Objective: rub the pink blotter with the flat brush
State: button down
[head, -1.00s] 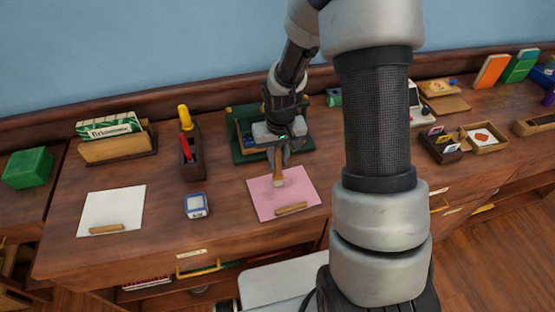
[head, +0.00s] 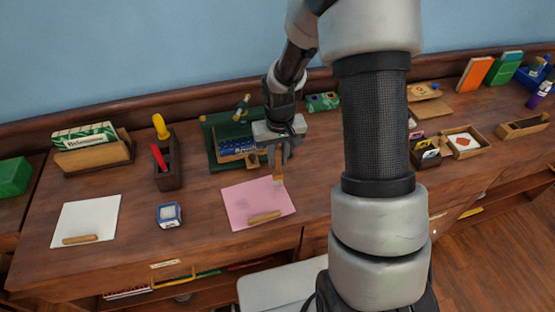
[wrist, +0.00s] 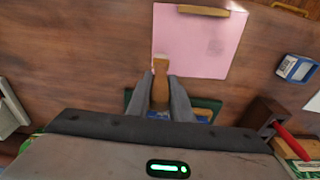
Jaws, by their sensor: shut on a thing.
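The pink blotter (head: 240,207) lies flat on the wooden desk, with a wooden bar along its front edge and a faint grey smudge on it. It also shows in the wrist view (wrist: 190,45). My gripper (head: 278,160) is shut on the flat brush (head: 279,179), which points bristles down. In the wrist view the brush (wrist: 160,85) has a tan handle and a pale tip. The tip overlaps the blotter's corner nearest my gripper there, at the back right in the head view. I cannot tell whether the bristles touch it.
A green desk pad with a tray (head: 222,143) lies behind the blotter. A dark holder (head: 168,170) with red and yellow handles, a blue-and-white box (head: 169,215) and a white sheet (head: 88,218) are to the left. Small open boxes (head: 427,153) stand right of my arm.

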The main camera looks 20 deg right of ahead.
aim_at(276, 148)
jog(key=r, duration=0.1)
jog(key=r+p, duration=0.1)
jog(key=shift+a+r, duration=0.3)
jog(key=shift+r+p, duration=1.35)
jog(key=shift+r, duration=0.85)
